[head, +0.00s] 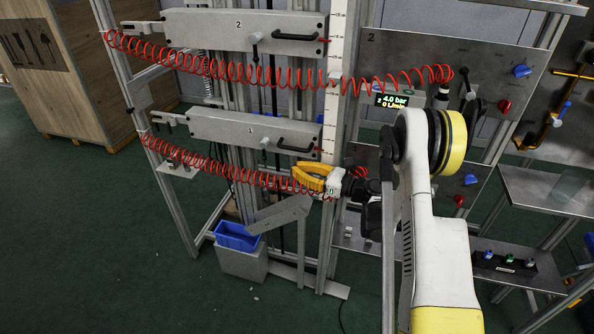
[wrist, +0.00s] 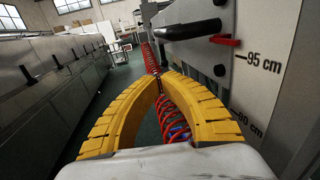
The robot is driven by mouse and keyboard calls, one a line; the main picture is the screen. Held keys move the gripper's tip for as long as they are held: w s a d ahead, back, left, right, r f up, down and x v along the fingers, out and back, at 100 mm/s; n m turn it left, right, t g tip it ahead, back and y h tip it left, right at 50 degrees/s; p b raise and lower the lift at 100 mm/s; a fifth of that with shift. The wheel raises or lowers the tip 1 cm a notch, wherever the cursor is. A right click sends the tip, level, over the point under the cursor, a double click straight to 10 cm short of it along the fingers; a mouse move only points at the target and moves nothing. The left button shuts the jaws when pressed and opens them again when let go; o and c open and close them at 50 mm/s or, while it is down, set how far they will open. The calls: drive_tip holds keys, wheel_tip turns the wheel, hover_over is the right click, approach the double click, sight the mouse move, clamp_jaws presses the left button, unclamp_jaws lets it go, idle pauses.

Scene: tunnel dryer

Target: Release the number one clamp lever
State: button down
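The lower carriage plate (head: 225,128), marked with a small number that looks like 1, is grey and rides on the vertical rail. Its clamp lever (head: 264,143) is a small light grey piece on the plate's face, left of a black handle (head: 297,143). My gripper (head: 296,171) has yellow fingers and is just below the plate's right end, apart from the lever. In the wrist view its curved fingertips (wrist: 160,76) meet with nothing held between them.
An upper plate marked 2 (head: 240,32) has a similar lever and handle. Red coiled hoses (head: 225,170) hang across the frame, one close behind my fingers. A scale post (head: 333,85) and control panels (head: 440,60) stand to the right. A blue bin (head: 237,236) is below.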

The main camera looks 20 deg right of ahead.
sight(265, 159)
drive_tip(key=b+x, duration=0.3)
drive_tip(key=x, duration=0.7)
drive_tip(key=shift+w+a, duration=0.2)
drive_tip(key=shift+w, duration=0.1)
drive_tip(key=b, duration=0.1)
drive_tip(key=a+t+y+b, duration=0.1)
drive_tip(key=shift+w+f+b, duration=0.2)
drive_tip(key=shift+w+b, duration=0.2)
drive_tip(key=v, duration=1.2)
